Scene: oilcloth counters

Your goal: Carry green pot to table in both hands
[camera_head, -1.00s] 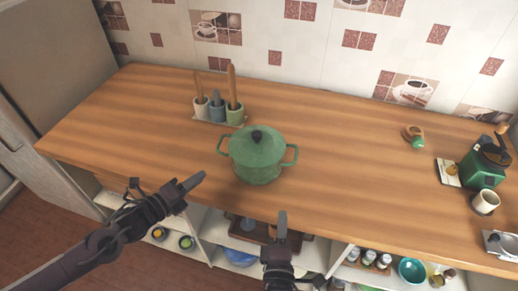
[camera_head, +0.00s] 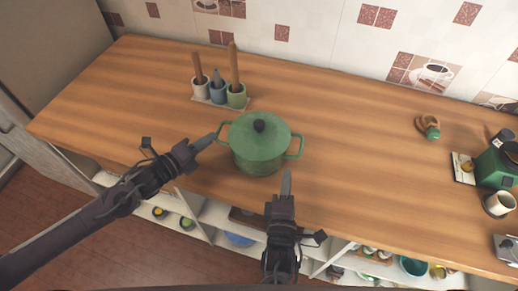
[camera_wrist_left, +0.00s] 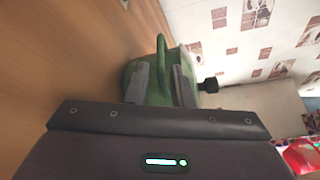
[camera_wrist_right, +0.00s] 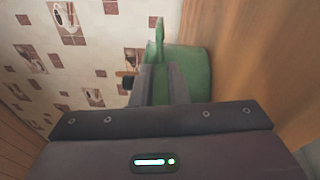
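The green pot (camera_head: 262,150), with its lid and dark knob on, stands upright on the wooden counter near the front edge. It has a left handle (camera_head: 224,131) and a right handle (camera_head: 297,147). My left gripper (camera_head: 210,138) is open, its tips close to the left handle. In the left wrist view that handle (camera_wrist_left: 162,52) lies ahead of the gap between the fingers. My right gripper (camera_head: 287,174) is open with a narrow gap, just in front of and below the right handle. In the right wrist view that handle (camera_wrist_right: 158,35) is ahead of the fingers.
A holder with three utensil cups (camera_head: 218,92) stands behind the pot to the left. A coffee machine (camera_head: 497,168) and a white cup (camera_head: 499,204) are at the far right. The counter (camera_head: 370,165) right of the pot is clear. Open shelves lie below its front edge.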

